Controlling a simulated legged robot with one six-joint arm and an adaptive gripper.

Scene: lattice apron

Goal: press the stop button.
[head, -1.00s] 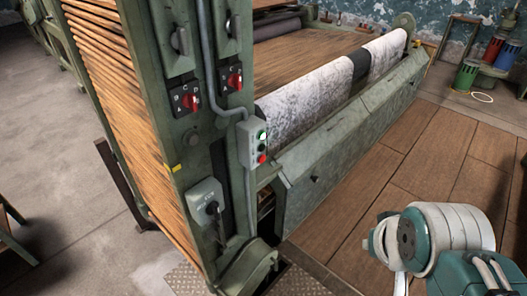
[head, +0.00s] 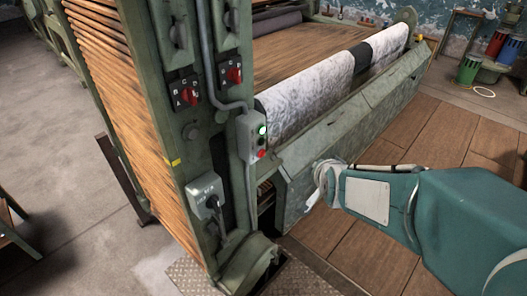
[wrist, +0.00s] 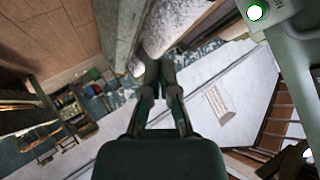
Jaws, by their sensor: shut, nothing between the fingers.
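The grey button box (head: 247,138) is on the green machine post. Its red stop button (head: 261,154) sits at the bottom, below a glowing green button (head: 262,130). In the wrist view the lit green button (wrist: 255,12) shows at the top right on a green box face (wrist: 287,50); I cannot make out the red one there. My gripper (wrist: 160,72) is shut and empty, apart from the box, pointing past it. In the head view my arm reaches in from the right, its end right of and below the box; the fingers are not clear.
Two red rotary switches (head: 188,92) (head: 233,74) sit above on the post, with a lever box (head: 206,192) below. A pale cloth roll (head: 315,90) and the machine's long front panel (head: 340,135) lie right. Wooden flooring (head: 425,135) is open at right.

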